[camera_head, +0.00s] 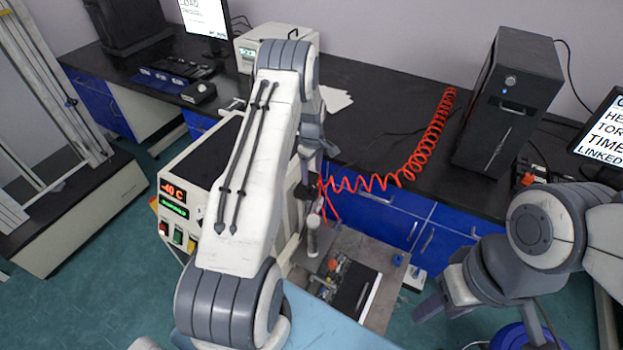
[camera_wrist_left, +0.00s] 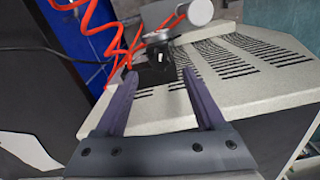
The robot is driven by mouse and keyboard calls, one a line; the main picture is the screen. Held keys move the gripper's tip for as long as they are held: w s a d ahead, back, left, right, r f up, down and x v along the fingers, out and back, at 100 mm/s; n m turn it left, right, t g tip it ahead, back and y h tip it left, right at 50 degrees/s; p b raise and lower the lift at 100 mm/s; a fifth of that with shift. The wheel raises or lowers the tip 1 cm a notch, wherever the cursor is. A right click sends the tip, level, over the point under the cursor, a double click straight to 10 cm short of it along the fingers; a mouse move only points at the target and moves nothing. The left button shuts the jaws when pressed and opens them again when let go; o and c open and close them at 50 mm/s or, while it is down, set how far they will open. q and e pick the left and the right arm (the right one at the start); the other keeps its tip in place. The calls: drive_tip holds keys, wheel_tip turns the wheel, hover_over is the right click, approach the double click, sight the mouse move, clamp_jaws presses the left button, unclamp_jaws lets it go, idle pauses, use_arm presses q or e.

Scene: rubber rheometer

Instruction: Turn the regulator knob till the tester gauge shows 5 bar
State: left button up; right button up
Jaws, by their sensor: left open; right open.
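In the left wrist view a black knob-like part (camera_wrist_left: 155,70), probably the regulator knob, sits between and beyond the fingertips of my left gripper (camera_wrist_left: 160,78). The fingers are open; I cannot tell whether they touch it. A metal fitting (camera_wrist_left: 160,36) and a pale round piece (camera_wrist_left: 200,12), perhaps the gauge's back, are just above it. No gauge dial or needle is readable. In the head view my left arm hides much of the tester (camera_head: 185,190), whose display reads "-40 C". My right gripper (camera_head: 443,298) is open and empty at the lower right.
A red coiled hose (camera_head: 400,178) runs from the regulator area across the black bench (camera_head: 385,110), with loops close to my left fingers. A black computer tower (camera_head: 510,95) stands at the right. A low grey table (camera_head: 380,255) with loose items stands ahead of my right gripper.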

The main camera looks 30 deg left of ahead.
sight(312, 185)
use_arm(q)
drive_tip(key=shift+f+p, duration=0.6)
drive_tip(key=shift+f, duration=2)
clamp_jaws()
